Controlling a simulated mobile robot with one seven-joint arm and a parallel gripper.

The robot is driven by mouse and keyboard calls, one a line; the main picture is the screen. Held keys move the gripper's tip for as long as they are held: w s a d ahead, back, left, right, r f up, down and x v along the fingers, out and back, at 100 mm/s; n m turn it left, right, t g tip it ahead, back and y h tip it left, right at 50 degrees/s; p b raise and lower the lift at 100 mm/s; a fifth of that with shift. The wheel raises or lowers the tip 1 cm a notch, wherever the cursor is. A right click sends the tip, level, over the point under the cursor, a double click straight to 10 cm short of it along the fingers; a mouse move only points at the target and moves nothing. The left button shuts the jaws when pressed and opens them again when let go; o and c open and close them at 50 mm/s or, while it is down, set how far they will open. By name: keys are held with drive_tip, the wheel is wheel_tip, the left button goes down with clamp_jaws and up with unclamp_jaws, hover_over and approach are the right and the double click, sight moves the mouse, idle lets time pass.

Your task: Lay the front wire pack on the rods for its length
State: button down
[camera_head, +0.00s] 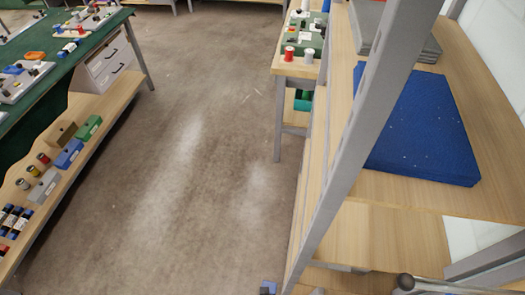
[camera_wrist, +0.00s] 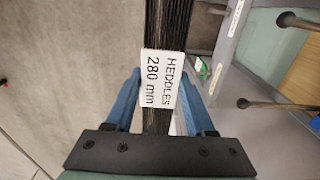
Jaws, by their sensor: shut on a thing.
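The wire pack (camera_wrist: 180,28) is a dark bundle of thin wires with a white band marked "HEDDLES 280 mm" (camera_wrist: 162,80). My gripper (camera_wrist: 161,90), with blue fingers, is shut on it around the band, and the bundle runs away from the jaws toward the top of the wrist view. Two metal rods with dark rounded ends, an upper rod (camera_wrist: 297,21) and a lower rod (camera_wrist: 275,105), stick in from the right, apart from the pack. One rod end (camera_head: 405,283) shows at the bottom right of the head view. The gripper and pack are not clearly seen there.
A grey upright (camera_head: 365,125) of a wooden shelf rack stands close on the right, with a blue mat (camera_head: 420,125) on its shelf. A bench with spools (camera_head: 308,55) is behind. A green-topped workbench (camera_head: 60,75) is at left.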

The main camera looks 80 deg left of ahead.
drive_tip(key=w+d+f+b, duration=0.1)
drive_tip(key=w+d+b, duration=0.2)
drive_tip(key=w, duration=0.6)
drive_tip(key=w+d+f+b, duration=0.1)
drive_tip(key=w+d+b, duration=0.2)
drive_tip(key=w+b, duration=0.5)
drive_tip(key=w+d+f+b, duration=0.2)
drive_tip(key=w+b, duration=0.4)
drive_tip(key=w, duration=0.5)
drive_tip(key=shift+d, duration=0.55)
drive_tip(key=shift+f+b, duration=0.4)
idle(0.7)
drive_tip(key=shift+c, duration=0.9)
unclamp_jaws()
